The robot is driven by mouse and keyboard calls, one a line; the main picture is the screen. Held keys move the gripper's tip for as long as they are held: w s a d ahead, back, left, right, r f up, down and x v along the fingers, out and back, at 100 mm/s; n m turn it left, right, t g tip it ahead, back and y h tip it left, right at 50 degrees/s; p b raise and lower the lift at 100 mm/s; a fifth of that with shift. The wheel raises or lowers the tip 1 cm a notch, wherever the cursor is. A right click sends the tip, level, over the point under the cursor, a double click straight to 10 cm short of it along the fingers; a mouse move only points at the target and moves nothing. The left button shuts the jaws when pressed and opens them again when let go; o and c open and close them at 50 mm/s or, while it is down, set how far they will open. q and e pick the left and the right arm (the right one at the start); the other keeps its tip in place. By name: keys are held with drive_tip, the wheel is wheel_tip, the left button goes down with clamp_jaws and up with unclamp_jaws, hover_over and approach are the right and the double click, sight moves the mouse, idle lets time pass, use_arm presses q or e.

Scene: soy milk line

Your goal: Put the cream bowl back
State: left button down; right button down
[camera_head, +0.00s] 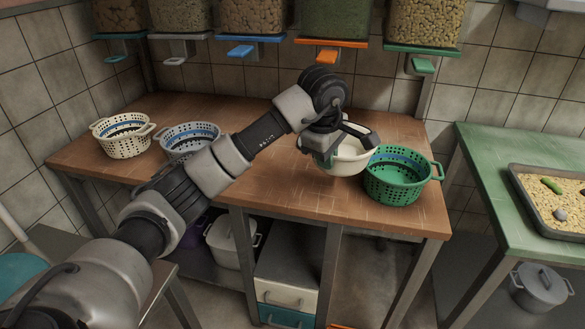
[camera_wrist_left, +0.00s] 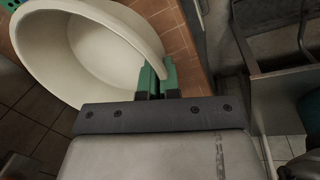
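The cream bowl (camera_head: 349,163) is at the right part of the brown worktable (camera_head: 262,187), just left of the green colander (camera_head: 392,186). It also shows in the left wrist view (camera_wrist_left: 55,50), its empty inside facing the camera. My left gripper (camera_head: 327,158) is over the bowl's near left side. In the left wrist view its green fingertips (camera_wrist_left: 156,80) are closed on the bowl's rim. The wrist hides part of the bowl, and I cannot tell whether its base touches the table. My right gripper is not in view.
A cream colander (camera_head: 122,146) and a blue-grey colander (camera_head: 180,150) stand at the table's left. Dispensers with coloured outlets (camera_head: 331,43) hang above the back edge. A green table (camera_head: 483,172) with a filled tray (camera_head: 517,190) is at the right. The table's front middle is clear.

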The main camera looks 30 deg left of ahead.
use_arm(q)
drive_tip(key=a+f, duration=0.2)
drive_tip(key=a, duration=0.1)
drive_tip(key=a+f, duration=0.2)
drive_tip(key=a, duration=0.2)
drive_tip(key=a+f, duration=0.2)
drive_tip(key=a, duration=0.2)
drive_tip(key=shift+w+a+f, duration=0.1)
drive_tip(key=shift+a+f, duration=0.05)
drive_tip(key=shift+f, duration=0.2)
wheel_tip(320, 180, down, 4)
drive_tip(key=shift+r, duration=0.1)
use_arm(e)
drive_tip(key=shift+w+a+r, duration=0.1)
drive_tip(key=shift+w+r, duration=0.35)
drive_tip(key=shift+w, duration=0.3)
use_arm(q)
drive_tip(key=shift+f+b, duration=0.2)
drive_tip(key=shift+b, duration=0.15)
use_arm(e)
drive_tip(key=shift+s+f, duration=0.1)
use_arm(q)
drive_tip(key=c, duration=1.4)
unclamp_jaws()
drive_tip(key=shift+o, duration=0.2)
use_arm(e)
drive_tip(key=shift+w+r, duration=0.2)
